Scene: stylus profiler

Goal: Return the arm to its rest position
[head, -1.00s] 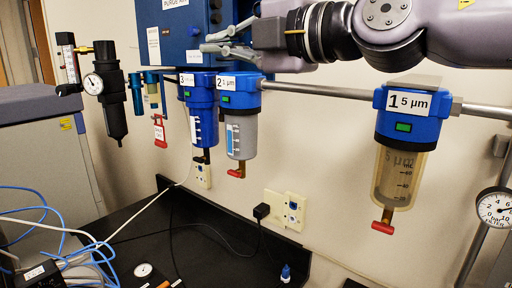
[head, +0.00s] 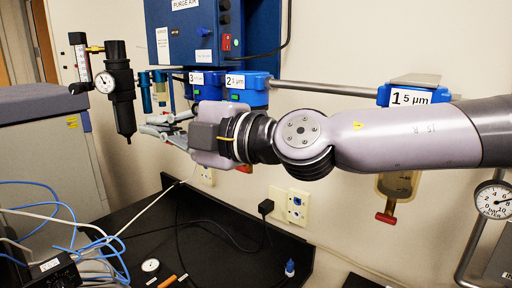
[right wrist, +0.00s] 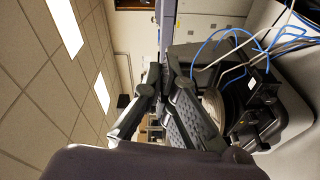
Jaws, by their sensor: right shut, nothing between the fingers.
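My right arm reaches in from the right across the head view. Its right gripper (head: 150,129) points left and is shut and empty, in front of the wall and apart from the black regulator at left. It also shows in the right wrist view (right wrist: 166,62), with its fingers brought together at the tips. My arm and wrist hide most of the bowls of filter 3 (head: 200,80) and filter 2 (head: 248,83), and the upper bowl of filter 1 (head: 409,97). My left gripper is not in view.
A black regulator with a gauge (head: 119,92) hangs left of the gripper. A blue purge air panel (head: 238,35) is above it. A black bench (head: 215,240) lies below, with a blue-capped bottle (head: 289,268). Blue and white cables (head: 85,250) lie at lower left.

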